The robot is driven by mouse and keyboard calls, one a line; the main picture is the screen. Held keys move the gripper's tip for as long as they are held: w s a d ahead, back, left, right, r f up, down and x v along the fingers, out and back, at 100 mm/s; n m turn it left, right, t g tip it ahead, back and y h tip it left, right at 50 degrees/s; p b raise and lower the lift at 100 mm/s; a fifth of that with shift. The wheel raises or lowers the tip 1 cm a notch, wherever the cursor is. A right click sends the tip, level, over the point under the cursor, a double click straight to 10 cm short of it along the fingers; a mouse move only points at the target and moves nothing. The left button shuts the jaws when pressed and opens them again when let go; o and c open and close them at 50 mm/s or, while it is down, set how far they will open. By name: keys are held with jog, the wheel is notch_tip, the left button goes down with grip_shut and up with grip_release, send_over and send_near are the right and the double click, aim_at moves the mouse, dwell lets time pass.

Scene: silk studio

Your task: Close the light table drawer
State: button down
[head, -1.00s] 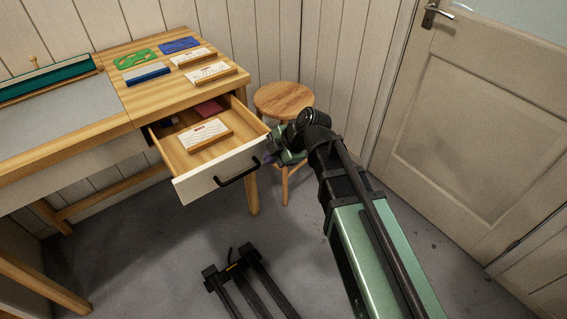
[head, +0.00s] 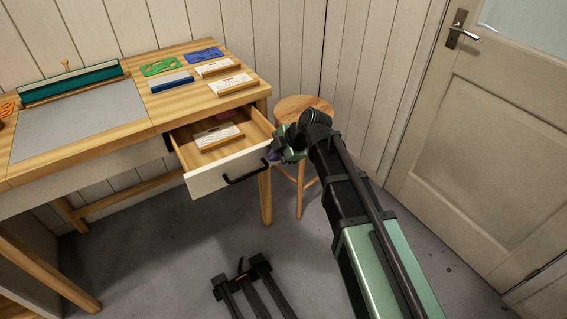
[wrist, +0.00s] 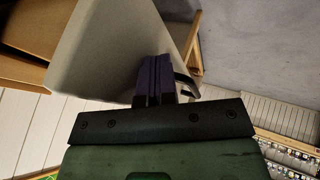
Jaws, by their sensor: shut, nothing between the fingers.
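The light table drawer (head: 215,178) sticks partway out of the wooden table, with a white front and a black bar handle (head: 246,171). My gripper (head: 273,156) is at the right end of the drawer front. In the wrist view its purple fingers (wrist: 153,76) are shut together, with nothing between them. They lie against the pale drawer front (wrist: 105,45), as far as I can tell, with the black handle (wrist: 188,84) just beyond them. The exact contact is hidden in the head view.
Cards and blocks sit on the tabletop (head: 180,104). A round wooden stool (head: 300,104) stands close behind my gripper. The floor before the drawer is mostly clear.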

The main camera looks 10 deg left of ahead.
send_near(250, 135)
jog(key=a+f, duration=0.1)
jog(key=a, duration=0.1)
jog(key=w+a+f, duration=0.1)
jog(key=a, duration=0.1)
jog(key=a+f, duration=0.1)
jog(key=a, duration=0.1)
jog(key=shift+w+f, duration=0.25)
